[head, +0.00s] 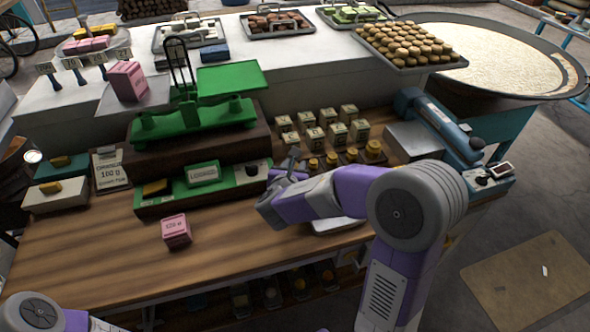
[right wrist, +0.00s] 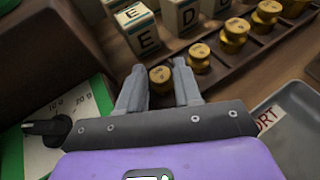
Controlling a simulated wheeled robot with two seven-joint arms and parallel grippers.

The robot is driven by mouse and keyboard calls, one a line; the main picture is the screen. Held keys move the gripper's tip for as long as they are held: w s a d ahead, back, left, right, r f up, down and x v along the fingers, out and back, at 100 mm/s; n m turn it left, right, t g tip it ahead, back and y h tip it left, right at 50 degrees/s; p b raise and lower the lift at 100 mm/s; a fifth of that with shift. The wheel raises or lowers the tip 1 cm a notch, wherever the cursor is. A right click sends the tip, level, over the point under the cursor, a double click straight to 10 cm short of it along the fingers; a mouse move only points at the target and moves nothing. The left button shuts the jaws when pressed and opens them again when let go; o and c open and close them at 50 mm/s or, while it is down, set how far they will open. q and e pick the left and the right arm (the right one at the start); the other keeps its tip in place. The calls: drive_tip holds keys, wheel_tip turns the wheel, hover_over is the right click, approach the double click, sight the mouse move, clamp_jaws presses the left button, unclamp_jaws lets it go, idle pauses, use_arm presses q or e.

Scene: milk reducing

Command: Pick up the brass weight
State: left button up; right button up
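Several brass weights stand in a row in a dark wooden holder (right wrist: 217,74), growing in size along it. In the right wrist view the smallest one in sight, a brass weight (right wrist: 161,76), shows between the fingertips of my right gripper (right wrist: 159,82). The fingers are open with a gap around it; whether they touch it I cannot tell. A larger brass weight (right wrist: 200,58) is just right of the right finger. In the head view my right gripper (head: 289,168) is at the left end of the row, near a brass weight (head: 313,164). My left gripper is out of view.
Lettered cream blocks (head: 328,118) stand behind the weights. The green balance scale (head: 192,120) and a green panel with a dial (head: 200,188) are to the left. A grey tray (right wrist: 290,125) lies close on the right. The wooden counter's front left (head: 100,245) is clear.

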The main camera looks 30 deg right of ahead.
clamp_jaws()
drive_tip(key=shift+r, duration=0.1)
wheel_tip(320, 180, up, 10)
drive_tip(key=p, duration=0.4)
